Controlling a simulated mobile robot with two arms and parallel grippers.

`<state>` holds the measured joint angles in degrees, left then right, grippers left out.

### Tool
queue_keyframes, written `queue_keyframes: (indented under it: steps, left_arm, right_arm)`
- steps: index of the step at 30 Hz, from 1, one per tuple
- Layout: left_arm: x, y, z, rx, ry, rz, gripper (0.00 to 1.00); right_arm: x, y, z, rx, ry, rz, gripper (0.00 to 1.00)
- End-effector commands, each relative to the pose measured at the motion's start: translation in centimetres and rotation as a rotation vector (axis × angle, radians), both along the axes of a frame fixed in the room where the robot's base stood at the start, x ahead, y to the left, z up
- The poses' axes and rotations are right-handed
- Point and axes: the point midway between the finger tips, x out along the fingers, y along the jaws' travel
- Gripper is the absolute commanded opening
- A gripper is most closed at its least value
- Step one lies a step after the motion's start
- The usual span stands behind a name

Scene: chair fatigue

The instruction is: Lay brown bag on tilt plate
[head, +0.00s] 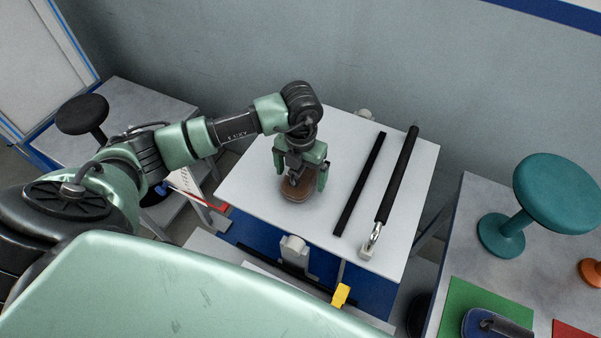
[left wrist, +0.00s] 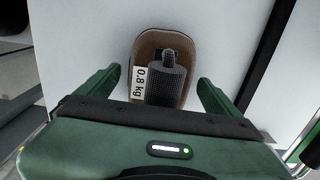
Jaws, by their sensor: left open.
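The brown bag (head: 296,189) lies on the white tilt plate (head: 248,196), left of the plate's middle. In the left wrist view the bag (left wrist: 148,42) has a white label reading 0.8 kg and a dark textured handle (left wrist: 166,82) on top. My left gripper (head: 306,184) is directly over the bag, pointing down. In the left wrist view its two fingers (left wrist: 158,92) stand apart on either side of the bag, with gaps to the handle. The gripper hides part of the bag in the head view. My right gripper is not in view.
A black strip (head: 360,185) and a black rod with a metal end (head: 397,175) lie on the plate, right of the bag. At right, a bench holds a teal stool (head: 556,195), a green mat (head: 470,308) and a blue bag (head: 496,325). A black stool (head: 83,114) stands at left.

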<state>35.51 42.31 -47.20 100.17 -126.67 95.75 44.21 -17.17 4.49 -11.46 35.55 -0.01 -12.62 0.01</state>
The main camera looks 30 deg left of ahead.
Motion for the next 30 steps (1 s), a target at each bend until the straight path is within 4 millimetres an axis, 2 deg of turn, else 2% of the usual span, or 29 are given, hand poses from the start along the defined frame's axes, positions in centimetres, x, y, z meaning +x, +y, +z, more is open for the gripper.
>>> queue_keyframes:
  steps: [3,7,15,21,25,30]
  left_arm:
    - [0.0,0.0,0.5,0.000,0.000,0.000,0.94]
    - [0.2,0.0,1.9,0.000,-0.006,0.000,0.94]
    - [0.2,0.0,7.7,0.000,-0.008,-0.001,0.94]
    - [0.1,0.0,11.0,-0.001,-0.004,0.001,0.94]
    - [0.0,0.0,12.0,0.000,-0.001,0.000,0.94]
    - [0.0,0.0,12.3,0.000,0.000,0.000,0.94]
  right_arm:
    - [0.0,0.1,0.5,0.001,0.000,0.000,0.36]
    - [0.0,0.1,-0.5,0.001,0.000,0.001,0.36]
    - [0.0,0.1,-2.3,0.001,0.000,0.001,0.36]
    - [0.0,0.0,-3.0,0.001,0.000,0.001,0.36]
    - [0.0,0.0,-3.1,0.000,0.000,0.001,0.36]
    - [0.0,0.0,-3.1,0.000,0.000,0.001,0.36]
